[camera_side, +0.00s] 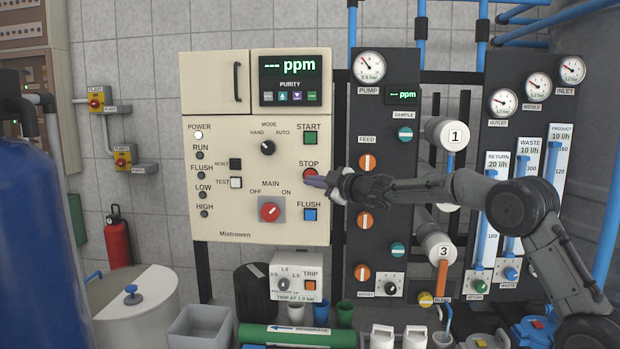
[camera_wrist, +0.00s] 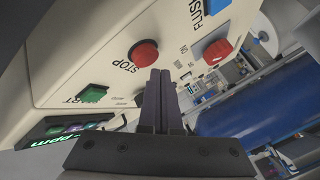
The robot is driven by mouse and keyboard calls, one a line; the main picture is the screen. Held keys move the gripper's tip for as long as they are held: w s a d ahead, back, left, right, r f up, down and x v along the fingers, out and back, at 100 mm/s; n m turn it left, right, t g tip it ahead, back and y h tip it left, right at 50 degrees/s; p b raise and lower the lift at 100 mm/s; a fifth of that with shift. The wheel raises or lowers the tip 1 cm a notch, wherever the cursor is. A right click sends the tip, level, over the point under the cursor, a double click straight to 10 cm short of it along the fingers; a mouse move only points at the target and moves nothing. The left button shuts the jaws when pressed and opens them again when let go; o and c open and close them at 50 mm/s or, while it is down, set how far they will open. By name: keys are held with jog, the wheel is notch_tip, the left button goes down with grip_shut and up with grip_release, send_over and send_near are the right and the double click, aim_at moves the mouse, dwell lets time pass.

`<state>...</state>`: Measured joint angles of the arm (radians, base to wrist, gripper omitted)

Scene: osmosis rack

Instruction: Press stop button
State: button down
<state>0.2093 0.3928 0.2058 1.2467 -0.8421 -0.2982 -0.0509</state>
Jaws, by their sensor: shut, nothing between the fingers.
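The red round stop button (camera_side: 310,175) sits on the right side of the cream control panel (camera_side: 230,222), under its STOP label. In the wrist view the stop button (camera_wrist: 143,53) is above and slightly left of the fingertips. My gripper (camera_side: 306,181) is shut and empty in front of the panel, its fingertips just below and left of the button in the side view. In the wrist view my gripper (camera_wrist: 160,72) shows its two fingers together. I cannot tell whether the tips touch the panel or the button.
The green start button (camera_side: 310,138) is above the stop button and the blue flush button (camera_side: 310,214) is below it. The red main switch (camera_side: 270,211) is at lower left. The dark pump panel (camera_side: 384,255) stands close on the right.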

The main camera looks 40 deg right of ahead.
jog(key=shift+s+a, duration=1.8)
